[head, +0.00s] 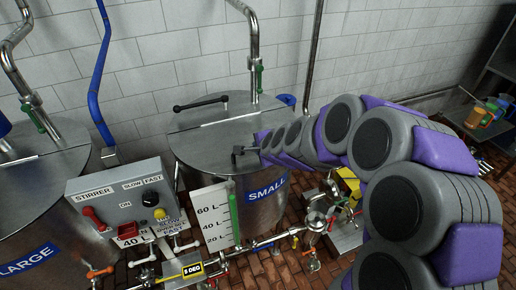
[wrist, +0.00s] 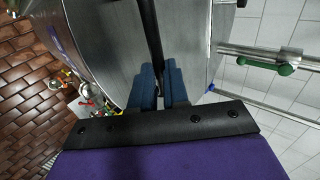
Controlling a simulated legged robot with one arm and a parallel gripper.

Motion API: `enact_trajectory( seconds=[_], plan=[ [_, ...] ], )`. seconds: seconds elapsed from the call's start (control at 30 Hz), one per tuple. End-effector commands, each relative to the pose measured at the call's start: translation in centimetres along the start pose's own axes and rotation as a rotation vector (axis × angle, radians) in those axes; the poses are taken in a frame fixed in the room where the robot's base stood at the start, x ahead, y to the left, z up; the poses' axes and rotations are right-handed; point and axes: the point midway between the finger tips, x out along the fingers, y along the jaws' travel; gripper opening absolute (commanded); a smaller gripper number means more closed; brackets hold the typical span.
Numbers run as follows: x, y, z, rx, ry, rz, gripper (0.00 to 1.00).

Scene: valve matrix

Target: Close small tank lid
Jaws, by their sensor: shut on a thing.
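The small tank (head: 262,212) is a steel cylinder with a blue SMALL label, in the middle of the head view. Its round steel lid (head: 215,140) looks flat on top, with a light seam across it. I cannot tell whether the rim is fully seated. One black handle (head: 201,103) is at the back of the lid. My gripper (head: 250,151) is at the front right of the lid. In the wrist view, its blue fingers (wrist: 160,88) are shut on a black handle bar (wrist: 150,40) above the steel surface (wrist: 112,45).
A grey stirrer control box (head: 128,205) and a white level gauge (head: 214,217) stand in front of the tank. The large tank (head: 35,215) is at left. A steel pipe with a green valve handle (head: 259,78) rises behind the lid. Pipes and valves crowd the brick floor.

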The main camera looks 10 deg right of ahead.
Motion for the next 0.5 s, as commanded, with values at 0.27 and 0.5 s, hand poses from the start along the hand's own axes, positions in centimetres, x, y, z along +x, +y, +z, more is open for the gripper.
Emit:
enact_trajectory(
  seconds=[0.27,0.5],
  plan=[
    [1.3,2.6,0.3,0.007,-0.023,0.05,0.0],
    [1.5,3.0,0.5,0.008,-0.027,0.059,0.0]
  ],
)
